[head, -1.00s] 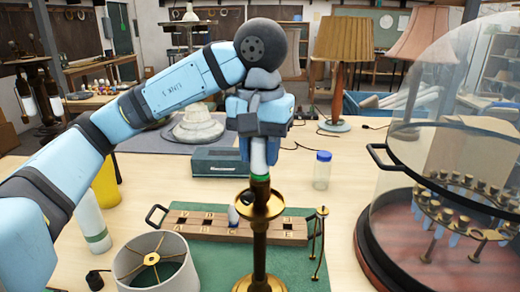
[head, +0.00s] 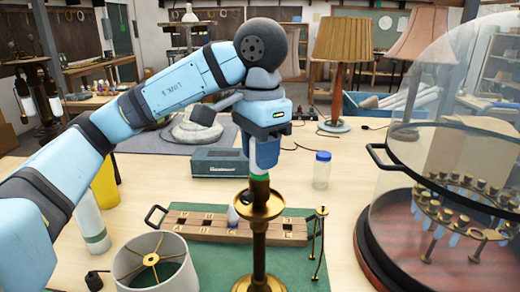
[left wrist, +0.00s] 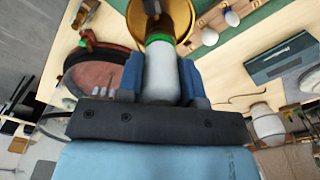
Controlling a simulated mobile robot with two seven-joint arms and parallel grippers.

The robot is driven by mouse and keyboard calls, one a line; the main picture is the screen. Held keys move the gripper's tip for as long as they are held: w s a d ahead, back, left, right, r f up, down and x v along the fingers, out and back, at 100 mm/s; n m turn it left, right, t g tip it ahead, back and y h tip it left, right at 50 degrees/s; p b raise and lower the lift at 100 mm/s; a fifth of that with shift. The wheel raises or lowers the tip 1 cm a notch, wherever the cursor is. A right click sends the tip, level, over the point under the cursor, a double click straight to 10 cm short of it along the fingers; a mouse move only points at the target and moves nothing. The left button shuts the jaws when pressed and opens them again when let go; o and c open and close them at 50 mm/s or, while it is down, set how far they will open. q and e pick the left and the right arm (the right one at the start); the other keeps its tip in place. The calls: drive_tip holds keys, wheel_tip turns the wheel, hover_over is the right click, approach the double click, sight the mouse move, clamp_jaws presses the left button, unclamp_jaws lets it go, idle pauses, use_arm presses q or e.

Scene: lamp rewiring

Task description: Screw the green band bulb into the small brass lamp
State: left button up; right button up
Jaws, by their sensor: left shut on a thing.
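The brass lamp (head: 259,245) stands upright at the front middle, with a round dish below its socket. My left gripper (head: 263,170) is above it, pointing down and shut on the green band bulb (left wrist: 160,72). In the left wrist view the white bulb lies between the two blue fingers, its green band (left wrist: 160,40) at the lamp's socket. In the head view the fingers cover most of the bulb; only the green band shows just above the dark socket. How deep the base sits in the socket is hidden. My right gripper is not in view.
A wooden lettered rack (head: 275,232) with a bulb (head: 233,213) stands behind the lamp. A lampshade (head: 135,278) is at front left. A glass dome (head: 455,130) over several small parts fills the right. A lidded jar (head: 322,172) and a grey-green box (head: 216,163) stand behind.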

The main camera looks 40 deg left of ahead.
use_arm(q)
drive_tip(key=shift+f+m, duration=0.15)
drive_tip(key=shift+m, duration=1.75)
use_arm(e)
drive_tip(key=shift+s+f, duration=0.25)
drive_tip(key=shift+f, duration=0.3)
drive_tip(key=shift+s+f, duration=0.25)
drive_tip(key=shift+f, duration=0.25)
use_arm(q)
drive_tip(key=o, duration=1)
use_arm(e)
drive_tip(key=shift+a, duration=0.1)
use_arm(q)
drive_tip(key=shift+r, duration=0.75)
wheel_tip(320, 180, up, 13)
drive_tip(key=p, duration=0.3)
drive_tip(key=shift+f, duration=0.2)
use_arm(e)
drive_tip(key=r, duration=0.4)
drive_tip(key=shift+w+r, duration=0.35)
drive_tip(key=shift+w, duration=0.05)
use_arm(q)
drive_tip(key=shift+r, duration=0.1)
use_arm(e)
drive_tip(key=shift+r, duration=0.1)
